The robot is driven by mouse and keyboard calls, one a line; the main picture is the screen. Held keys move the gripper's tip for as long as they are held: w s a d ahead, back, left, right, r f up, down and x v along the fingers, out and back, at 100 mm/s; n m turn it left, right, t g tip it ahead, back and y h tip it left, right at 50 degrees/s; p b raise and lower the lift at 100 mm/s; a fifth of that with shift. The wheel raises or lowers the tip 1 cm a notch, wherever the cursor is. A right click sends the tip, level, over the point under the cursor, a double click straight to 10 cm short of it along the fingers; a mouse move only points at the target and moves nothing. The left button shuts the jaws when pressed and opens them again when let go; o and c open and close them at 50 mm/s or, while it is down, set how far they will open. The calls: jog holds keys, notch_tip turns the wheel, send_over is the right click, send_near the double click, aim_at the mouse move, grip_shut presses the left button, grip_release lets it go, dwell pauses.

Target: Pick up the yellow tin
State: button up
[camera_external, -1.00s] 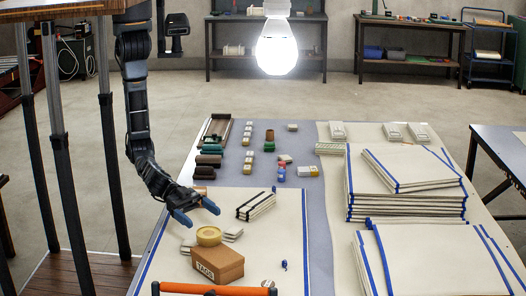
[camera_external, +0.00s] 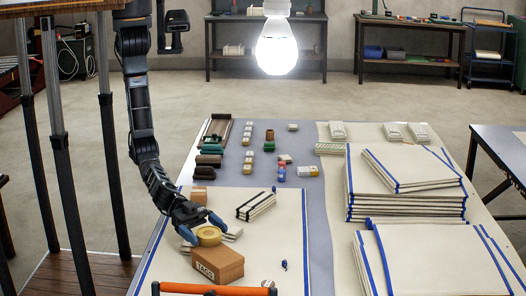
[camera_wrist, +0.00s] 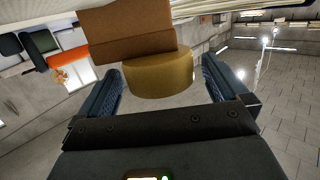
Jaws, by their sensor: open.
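The yellow tin (camera_external: 209,236) is a short round yellow-tan thing on the cream cloth at the near left of the table, just behind a brown cardboard box (camera_external: 217,265) labelled TAGS. My gripper (camera_external: 206,227) is open with its blue fingers low around the tin, one on the left and one toward the back right. In the wrist view the tin (camera_wrist: 158,75) lies ahead between the two open fingers, with gaps on both sides. The brown box (camera_wrist: 128,32) is beyond it. Whether a finger touches the tin cannot be told.
Small pale stacks lie beside the tin. A black-striped cloth bundle (camera_external: 256,206) lies to the right, and another brown box (camera_external: 199,197) behind. An orange bar (camera_external: 213,289) crosses the near edge. Tall stacks of blue-edged cloth (camera_external: 405,200) fill the table's right side.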

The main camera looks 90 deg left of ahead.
jog(key=shift+c, duration=0.2)
jog(key=c, duration=1.4)
jog(key=shift+o, duration=0.2)
jog(key=shift+r, duration=0.1)
jog(key=shift+r, duration=0.1)
